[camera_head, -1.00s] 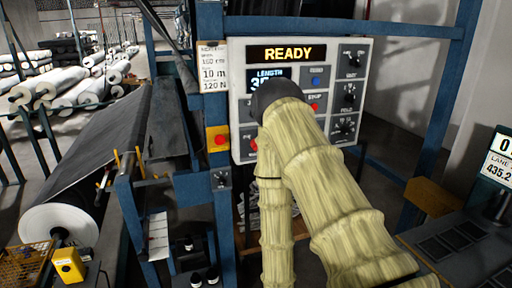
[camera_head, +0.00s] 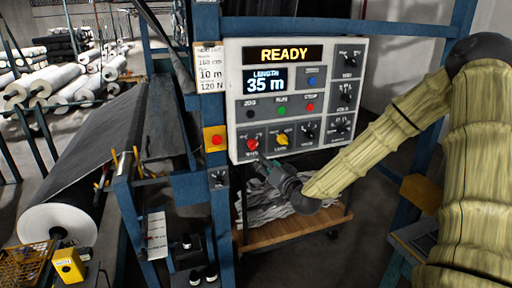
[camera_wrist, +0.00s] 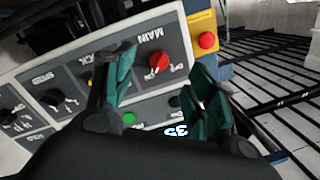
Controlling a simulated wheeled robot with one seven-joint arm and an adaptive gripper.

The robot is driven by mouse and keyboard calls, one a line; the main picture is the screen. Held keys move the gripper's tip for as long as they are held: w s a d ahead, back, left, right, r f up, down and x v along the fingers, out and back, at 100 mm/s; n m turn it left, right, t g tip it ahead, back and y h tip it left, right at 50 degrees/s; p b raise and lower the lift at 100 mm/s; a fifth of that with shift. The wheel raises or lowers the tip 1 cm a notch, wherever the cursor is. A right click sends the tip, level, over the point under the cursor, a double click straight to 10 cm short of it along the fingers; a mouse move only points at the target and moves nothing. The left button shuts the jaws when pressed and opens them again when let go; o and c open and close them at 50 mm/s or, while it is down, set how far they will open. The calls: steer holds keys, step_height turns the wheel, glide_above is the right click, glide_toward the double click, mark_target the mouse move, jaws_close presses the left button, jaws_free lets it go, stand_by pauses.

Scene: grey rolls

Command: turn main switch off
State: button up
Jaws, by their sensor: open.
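The main switch is a red rotary knob (camera_head: 252,144) at the lower left of the control panel (camera_head: 234,90). In the wrist view the knob (camera_wrist: 158,62) sits under an upside-down "MAIN" label, and its pointer setting is too small to read surely. My gripper (camera_head: 260,163) is just below and in front of the knob, reaching up from the lower right. In the wrist view my gripper (camera_wrist: 163,68) is open, with its two green fingers on either side of the knob. I cannot tell whether either finger touches it.
A yellow knob (camera_head: 282,138) and a black knob (camera_head: 307,132) sit right of the main switch. The display (camera_head: 284,54) reads READY and the length display (camera_head: 266,80) shows 35 m. A red button on a yellow box (camera_head: 216,139) is left of the panel. A wooden cart (camera_head: 300,232) stands below.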

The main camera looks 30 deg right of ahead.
mark_target(256, 147)
steer(key=shift+t, duration=0.3)
steer(key=shift+w+d+r+p, duration=0.35)
steer(key=shift+w+p, duration=0.25)
steer(key=shift+w, duration=1.2)
steer(key=shift+w+d+r+p, duration=0.2)
steer(key=shift+w+d+p, duration=0.35)
steer(key=shift+w, duration=1.3)
steer(key=shift+w+d+r+p, duration=0.3)
steer(key=shift+w+p, duration=0.4)
steer(key=shift+w, duration=1.1)
steer(key=shift+c, duration=0.4)
steer(key=c, duration=1)
